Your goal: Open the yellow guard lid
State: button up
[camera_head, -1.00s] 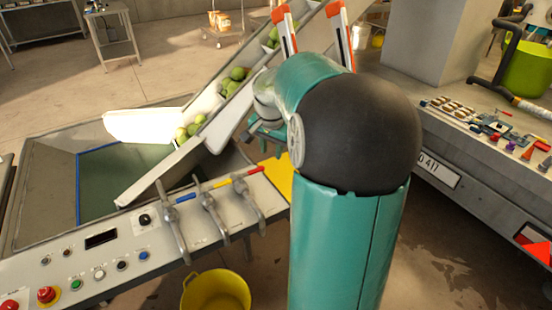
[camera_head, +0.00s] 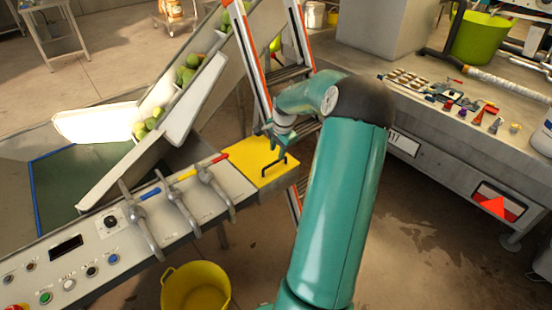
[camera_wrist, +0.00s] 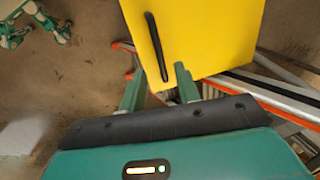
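The yellow guard lid (camera_head: 245,158) lies flat and shut at the right end of the grey control panel. Its black bar handle (camera_head: 273,167) stands on top. In the wrist view the lid (camera_wrist: 210,35) fills the top middle, and the handle (camera_wrist: 155,45) runs steeply up the picture. My gripper (camera_wrist: 158,86) is open and empty, its two fingers apart, with the handle's near end just beyond the gap between them. In the head view my gripper (camera_head: 275,138) is above the lid's far right part, close to the handle. Contact with the handle is not visible.
A yellow bucket (camera_head: 195,289) is below the panel. A chute with green fruit (camera_head: 182,95) is behind left, and a trailer bed (camera_head: 430,120) is at right.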

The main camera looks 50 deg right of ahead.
aim_at(276, 163)
jog(key=f, duration=0.2)
jog(key=w+f, duration=0.1)
jog(key=f, duration=0.2)
jog(key=shift+d+f, duration=0.1)
jog(key=shift+d, duration=0.05)
jog(key=shift+c, duration=0.2)
grip_shut()
